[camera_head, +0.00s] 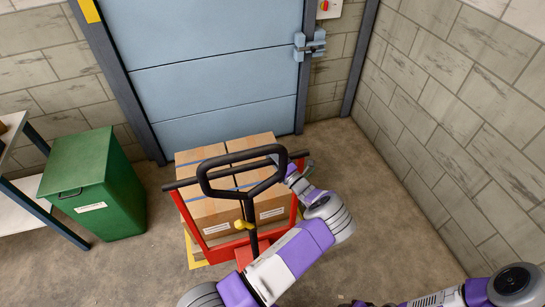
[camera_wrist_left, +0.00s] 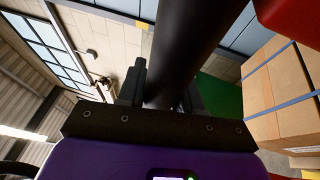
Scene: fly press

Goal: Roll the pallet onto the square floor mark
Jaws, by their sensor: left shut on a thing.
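The pallet (camera_head: 205,249) shows only as a low strip under strapped cardboard boxes (camera_head: 214,212), on a red pallet truck. The boxes also show at the right of the left wrist view (camera_wrist_left: 285,90). The truck's black loop handle (camera_head: 203,178) stands up in front of them. My left gripper (camera_head: 284,167) is shut on the handle's right side; in the left wrist view the dark bar (camera_wrist_left: 190,45) runs between its fingers. My right gripper is out of view.
A green bin (camera_head: 98,186) stands left of the truck, beside a table or shelf (camera_head: 40,205). A closed blue door (camera_head: 215,70) with a latch (camera_head: 309,46) is behind the boxes. A block wall (camera_head: 465,115) bounds the right; floor between is clear.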

